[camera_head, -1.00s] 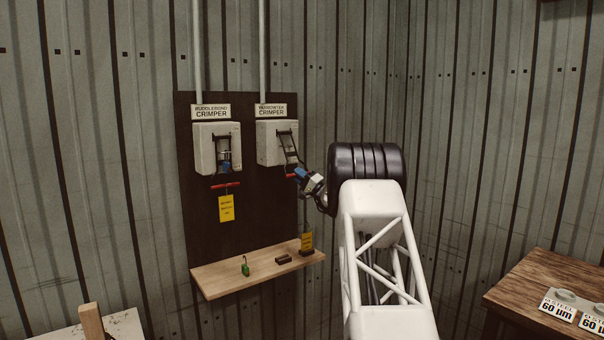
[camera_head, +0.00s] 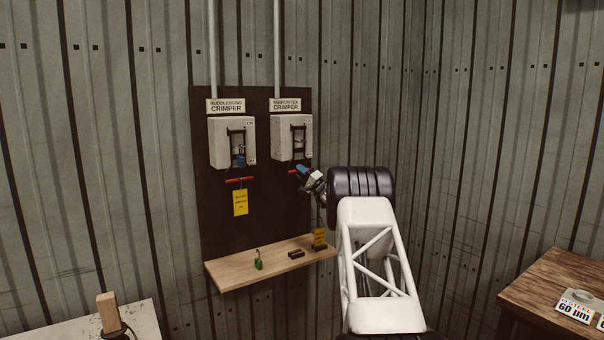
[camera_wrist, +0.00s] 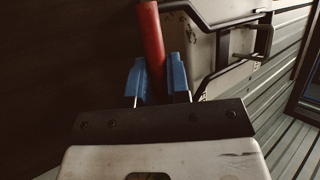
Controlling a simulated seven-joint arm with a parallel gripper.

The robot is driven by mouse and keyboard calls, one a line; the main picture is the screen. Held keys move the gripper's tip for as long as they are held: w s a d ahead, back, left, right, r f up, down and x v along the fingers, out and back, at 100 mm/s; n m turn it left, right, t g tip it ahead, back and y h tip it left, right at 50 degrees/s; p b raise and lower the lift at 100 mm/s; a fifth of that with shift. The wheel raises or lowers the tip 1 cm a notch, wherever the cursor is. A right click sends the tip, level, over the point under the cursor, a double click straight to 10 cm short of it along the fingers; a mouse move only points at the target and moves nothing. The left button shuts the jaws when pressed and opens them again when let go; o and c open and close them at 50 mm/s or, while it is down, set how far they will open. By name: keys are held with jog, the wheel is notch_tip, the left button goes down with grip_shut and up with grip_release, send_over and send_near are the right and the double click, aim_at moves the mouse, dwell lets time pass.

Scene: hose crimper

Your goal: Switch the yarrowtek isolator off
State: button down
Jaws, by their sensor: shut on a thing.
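The yarrowtek isolator (camera_head: 283,141) is the right-hand grey box on the dark board, below its crimper sign (camera_head: 286,104). A black frame (camera_head: 304,134) shows on its front. Its red handle (camera_head: 292,172) lies just below the box, partly hidden by my gripper. My gripper (camera_head: 302,169) reaches it from the right. In the wrist view, the blue fingertips of my gripper (camera_wrist: 158,83) are shut on the red handle (camera_wrist: 151,35), one on each side. The box with its black loop (camera_wrist: 265,40) is beside the handle at the right.
The ruddlebond isolator (camera_head: 220,149) is at the left, with its own red handle (camera_head: 240,180) and a hanging yellow tag (camera_head: 240,202). A wooden shelf (camera_head: 228,275) below holds a green padlock (camera_head: 259,264), a dark block (camera_head: 296,254) and another yellow tag (camera_head: 320,237).

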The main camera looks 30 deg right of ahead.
jog(key=shift+w, duration=0.15)
jog(key=c, duration=1.1)
grip_release()
jog(key=shift+f, duration=0.1)
jog(key=v, duration=0.7)
jog(key=shift+s, duration=0.4)
